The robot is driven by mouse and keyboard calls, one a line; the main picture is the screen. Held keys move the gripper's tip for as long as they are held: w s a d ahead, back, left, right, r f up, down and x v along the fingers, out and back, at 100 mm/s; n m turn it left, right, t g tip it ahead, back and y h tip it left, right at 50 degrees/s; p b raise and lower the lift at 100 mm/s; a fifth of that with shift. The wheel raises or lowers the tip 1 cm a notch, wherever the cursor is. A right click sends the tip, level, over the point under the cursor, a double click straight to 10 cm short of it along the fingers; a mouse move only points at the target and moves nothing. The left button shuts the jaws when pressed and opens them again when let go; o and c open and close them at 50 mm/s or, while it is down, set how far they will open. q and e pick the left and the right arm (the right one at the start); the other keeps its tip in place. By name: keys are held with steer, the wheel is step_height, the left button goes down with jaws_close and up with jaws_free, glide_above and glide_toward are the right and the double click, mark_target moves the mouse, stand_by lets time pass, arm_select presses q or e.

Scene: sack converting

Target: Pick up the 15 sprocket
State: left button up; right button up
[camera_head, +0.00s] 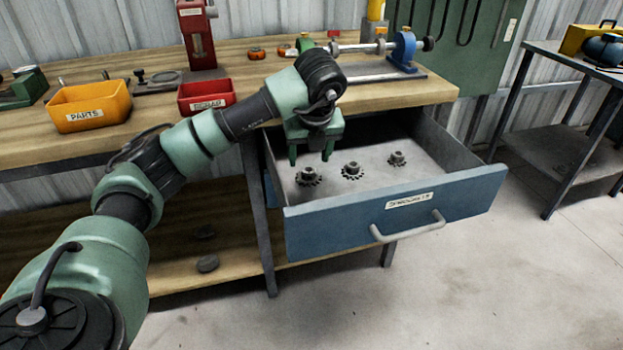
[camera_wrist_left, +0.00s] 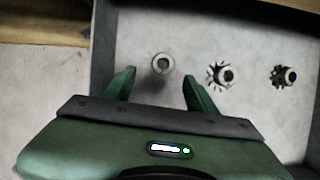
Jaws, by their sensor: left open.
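Three dark toothed sprockets lie in a row in the open drawer: a left one (camera_head: 309,177), a middle one (camera_head: 352,171) and a right one (camera_head: 396,159). No tooth numbers can be read, so I cannot tell which is the 15 sprocket. My left gripper (camera_head: 310,157) is open and empty, pointing down over the drawer's left part, above the left sprocket. In the left wrist view the hub of the left sprocket (camera_wrist_left: 162,63) shows just beyond the gap between the fingers; its teeth are unclear there. My right gripper is not in view.
The blue drawer front (camera_head: 400,214) has a label and a grey handle (camera_head: 408,229). The wooden bench top (camera_head: 235,70) holds a yellow parts bin (camera_head: 90,107), a red bin (camera_head: 206,96) and a shaft fixture (camera_head: 403,50). Clear concrete floor lies in front.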

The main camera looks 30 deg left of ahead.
mark_target(309, 168)
arm_select(q)
steer(key=x, duration=0.3)
steer(key=b+x, duration=0.1)
steer(key=x, duration=0.2)
steer(key=shift+w+f, duration=0.3)
steer(key=shift+w, duration=0.05)
steer(key=shift+r, duration=0.1)
jaws_close()
